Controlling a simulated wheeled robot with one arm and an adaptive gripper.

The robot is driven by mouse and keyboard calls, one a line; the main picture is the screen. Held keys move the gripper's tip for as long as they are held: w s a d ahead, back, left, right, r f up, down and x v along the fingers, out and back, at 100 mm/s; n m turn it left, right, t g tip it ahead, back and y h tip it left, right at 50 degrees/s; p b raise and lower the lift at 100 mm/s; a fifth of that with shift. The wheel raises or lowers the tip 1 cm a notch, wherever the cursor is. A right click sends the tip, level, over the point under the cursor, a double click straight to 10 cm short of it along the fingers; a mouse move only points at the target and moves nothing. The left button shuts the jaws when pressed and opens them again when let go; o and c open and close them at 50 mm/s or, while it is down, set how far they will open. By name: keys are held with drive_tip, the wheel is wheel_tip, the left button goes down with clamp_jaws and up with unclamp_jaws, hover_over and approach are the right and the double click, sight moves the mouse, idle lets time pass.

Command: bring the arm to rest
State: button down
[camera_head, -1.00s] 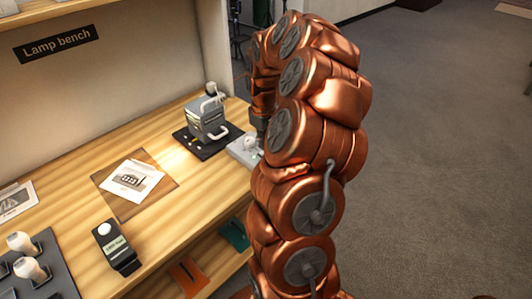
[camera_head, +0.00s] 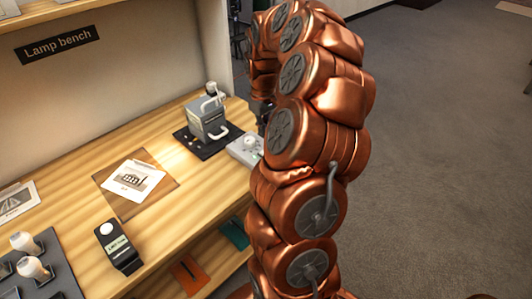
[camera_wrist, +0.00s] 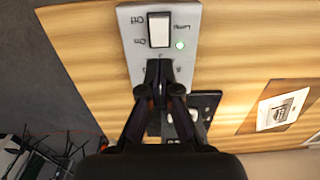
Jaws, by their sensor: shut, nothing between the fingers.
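My copper-coloured arm rises over the right end of the bench in the head view, and it hides most of my gripper there. In the wrist view my gripper (camera_wrist: 160,72) is shut and empty, its dark fingertips together. Below it in that view is a grey switch box (camera_wrist: 129,42) with a white rocker switch (camera_wrist: 159,30) and a lit green light (camera_wrist: 180,45). The fingertips overlap the lower part of the box in the picture; I cannot tell the exact gap. The switch box also shows beside my arm in the head view (camera_head: 240,150).
A grey lamp device (camera_head: 207,122) stands on a black mat next to the switch box. A printed card (camera_head: 133,180), a black tester (camera_head: 118,247) and a tray of bulbs (camera_head: 60,272) lie farther left. Open floor (camera_head: 440,150) is on the right.

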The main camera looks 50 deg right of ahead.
idle(0.3)
drive_tip(key=s+a+r+n, duration=0.1)
drive_tip(key=s+a+r, duration=0.15)
drive_tip(key=a, duration=0.75)
drive_tip(key=s+a+r+n, duration=0.15)
drive_tip(key=a+r, duration=0.25)
drive_tip(key=a, duration=0.6)
drive_tip(key=s+a+m+g, duration=0.1)
drive_tip(key=s+a, duration=0.5)
drive_tip(key=s, duration=0.4)
drive_tip(key=s+a+f+m+p, duration=0.1)
drive_tip(key=s+a, duration=0.5)
drive_tip(key=s, duration=0.3)
drive_tip(key=shift+s+a+g, duration=0.25)
drive_tip(key=shift+s+g, duration=0.1)
drive_tip(key=shift+g, duration=0.05)
drive_tip(key=shift+f, duration=0.1)
